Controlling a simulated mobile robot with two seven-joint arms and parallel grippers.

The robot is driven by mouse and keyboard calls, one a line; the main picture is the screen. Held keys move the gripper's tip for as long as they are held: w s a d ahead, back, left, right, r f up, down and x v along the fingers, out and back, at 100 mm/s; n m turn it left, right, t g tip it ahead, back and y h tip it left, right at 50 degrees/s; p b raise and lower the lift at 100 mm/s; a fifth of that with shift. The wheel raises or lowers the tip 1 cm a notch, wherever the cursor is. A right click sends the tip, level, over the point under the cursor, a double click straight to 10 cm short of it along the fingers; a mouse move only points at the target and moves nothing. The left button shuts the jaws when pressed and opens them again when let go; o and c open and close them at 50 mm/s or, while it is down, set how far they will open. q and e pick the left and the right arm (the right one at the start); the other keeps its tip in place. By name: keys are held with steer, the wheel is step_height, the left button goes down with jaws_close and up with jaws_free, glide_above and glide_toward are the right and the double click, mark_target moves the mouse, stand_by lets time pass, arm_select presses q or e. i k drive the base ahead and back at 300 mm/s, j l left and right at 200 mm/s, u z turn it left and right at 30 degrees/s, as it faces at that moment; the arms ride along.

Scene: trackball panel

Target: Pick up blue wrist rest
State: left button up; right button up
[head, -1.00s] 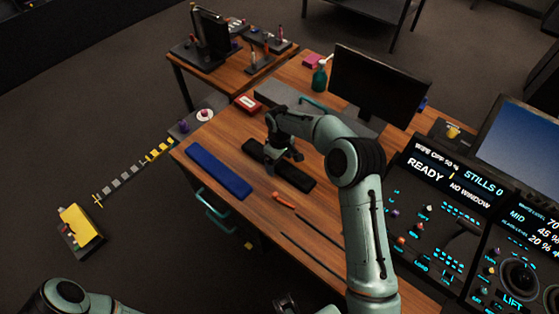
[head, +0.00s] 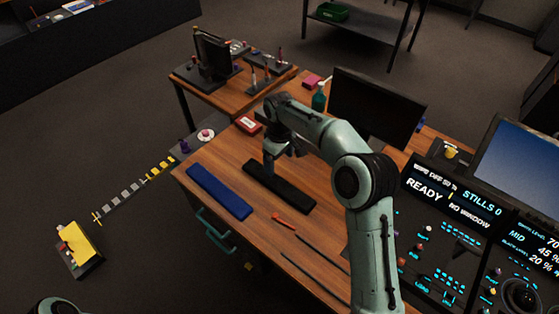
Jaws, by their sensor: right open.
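The blue wrist rest (head: 219,191) is a long flat bar lying on the wooden desk (head: 240,231), near its left edge. A black bar of similar shape (head: 279,187) lies beside it on the right. My right gripper (head: 272,168) is above the far end of the black bar, pointing down, apart from the blue wrist rest. It is open and nothing shows between its fingers, which are partly hidden. Of my left arm only a rounded piece shows at the bottom left edge; its gripper is out of view.
A red tool (head: 283,221) and dark rods lie on the near desk. A red box (head: 248,124), a green bottle (head: 319,97) and a monitor (head: 376,105) stand farther back. A control panel (head: 450,220) fills the right. Bare desk surrounds the blue wrist rest.

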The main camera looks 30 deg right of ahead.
mark_target(239, 208)
steer(key=k+j, duration=0.75)
steer(key=k, duration=0.1)
